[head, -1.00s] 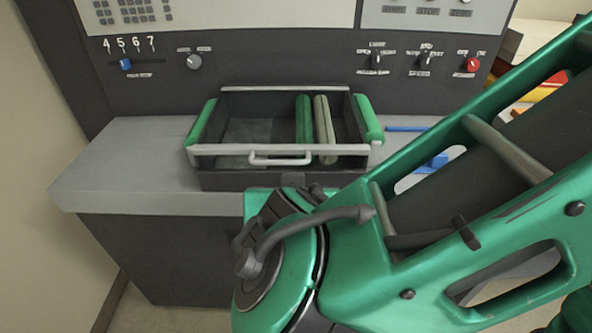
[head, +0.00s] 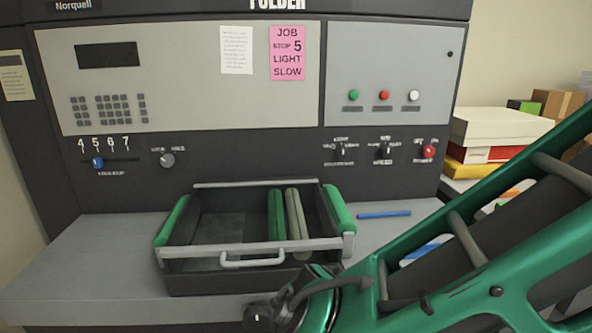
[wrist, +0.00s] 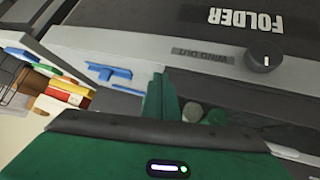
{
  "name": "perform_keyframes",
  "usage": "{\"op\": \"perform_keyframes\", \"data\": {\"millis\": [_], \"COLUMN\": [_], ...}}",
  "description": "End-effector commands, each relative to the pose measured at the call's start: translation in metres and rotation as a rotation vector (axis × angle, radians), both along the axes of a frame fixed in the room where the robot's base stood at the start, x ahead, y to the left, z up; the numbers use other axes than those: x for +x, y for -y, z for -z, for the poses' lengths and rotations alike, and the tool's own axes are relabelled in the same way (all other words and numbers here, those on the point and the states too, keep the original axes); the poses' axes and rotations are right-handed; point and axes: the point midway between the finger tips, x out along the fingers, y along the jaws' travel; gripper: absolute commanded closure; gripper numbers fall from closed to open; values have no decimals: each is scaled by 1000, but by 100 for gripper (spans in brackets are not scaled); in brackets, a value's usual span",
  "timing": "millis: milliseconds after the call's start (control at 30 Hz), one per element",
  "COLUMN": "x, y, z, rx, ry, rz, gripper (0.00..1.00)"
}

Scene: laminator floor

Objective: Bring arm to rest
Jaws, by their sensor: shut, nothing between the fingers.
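My arm crosses the lower right of the head view, and my gripper is outside that view. In the wrist view my gripper (wrist: 160,98) shows as green fingers, shut and empty, beyond the dark edge of its green body. It appears close to the folder machine, apart from any controls. The machine (head: 180,90) stands in front of me in the head view. Its blue slider (head: 97,162) sits under 5. A pink note (head: 287,53) reads JOB STOP 5 LIGHT SLOW.
A black tray with green sides (head: 340,207) holds green and grey rollers on the grey ledge (head: 70,265). A blue bar (head: 384,215) lies right of it. Stacked boxes (head: 495,125) stand at right. The wrist view shows a dark knob (wrist: 265,55) marked WIND OUT.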

Motion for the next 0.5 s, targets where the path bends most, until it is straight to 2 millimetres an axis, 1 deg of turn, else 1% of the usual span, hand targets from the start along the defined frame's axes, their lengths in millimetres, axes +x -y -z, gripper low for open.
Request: {"op": "perform_keyframes", "data": {"millis": [33, 67, 100, 133, 167, 200, 233, 267, 300, 367, 400, 467, 500], "x": [10, 12, 14, 14, 13, 9, 4, -1, -10, -25, -37, -56, -69], "y": [37, 57, 83, 103, 122, 148, 166, 184, 205, 235, 251, 273, 285], "z": [-1, 0, 1, 1, 2, 3, 3, 4, 4, 5, 5, 5, 5], "rx": [-25, -39, -54, -60, -64, -63, -59, -51, -34, 2, 33, 90, 134], "ry": [-36, -65, -108, -140, -175, -224, -262, -300, -349, -420, -466, -526, -563], "rz": [76, 114, 163, 199, 234, 281, 312, 343, 379, 427, 452, 482, 495], "gripper": [100, 100, 100, 100, 100, 100, 100, 100, 100, 100, 100, 100, 100]}}
